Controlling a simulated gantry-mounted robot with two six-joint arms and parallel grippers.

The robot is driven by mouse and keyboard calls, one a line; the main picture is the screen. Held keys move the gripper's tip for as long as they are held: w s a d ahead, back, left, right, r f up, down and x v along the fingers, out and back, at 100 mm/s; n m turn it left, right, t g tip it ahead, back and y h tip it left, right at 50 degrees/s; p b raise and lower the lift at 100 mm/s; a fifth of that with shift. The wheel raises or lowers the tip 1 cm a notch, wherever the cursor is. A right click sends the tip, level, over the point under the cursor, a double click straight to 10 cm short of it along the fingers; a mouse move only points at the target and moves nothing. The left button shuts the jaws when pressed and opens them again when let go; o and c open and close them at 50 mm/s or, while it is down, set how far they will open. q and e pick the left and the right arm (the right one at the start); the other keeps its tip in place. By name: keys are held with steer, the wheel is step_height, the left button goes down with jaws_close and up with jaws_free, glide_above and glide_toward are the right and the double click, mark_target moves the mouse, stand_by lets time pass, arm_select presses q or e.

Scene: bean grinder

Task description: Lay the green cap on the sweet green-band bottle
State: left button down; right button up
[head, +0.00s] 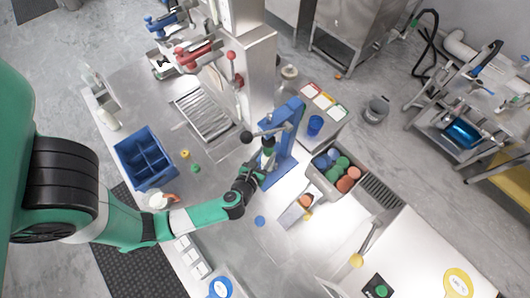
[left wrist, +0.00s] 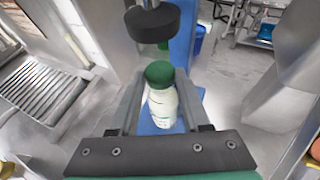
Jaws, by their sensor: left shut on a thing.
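A white bottle (left wrist: 162,105) with a dark green cap (left wrist: 159,73) on its top stands between my left gripper's fingers (left wrist: 158,98). The fingers are shut on the bottle's body. The bottle is over the blue base of the press (head: 283,150), below the press's round black head (left wrist: 153,22). A gap shows between the head and the cap. In the head view my left gripper (head: 258,174) is at the front of the press, and the bottle is mostly hidden. The band on the bottle is too small to make out. My right gripper is not in view.
A blue divided bin (head: 146,168) stands at the left. A small green piece (head: 196,169) and a yellow one (head: 185,154) lie beside it. A grey bin (head: 325,185) with several coloured pieces is right of the press. A blue disc (head: 260,221) lies in front.

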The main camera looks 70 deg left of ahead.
arm_select(q)
steer(key=shift+c, duration=1.8)
jaws_free()
steer(key=shift+r, duration=0.1)
steer(key=r+p+v, duration=0.1)
steer(key=v, duration=1.1)
steer(key=shift+p, duration=0.4)
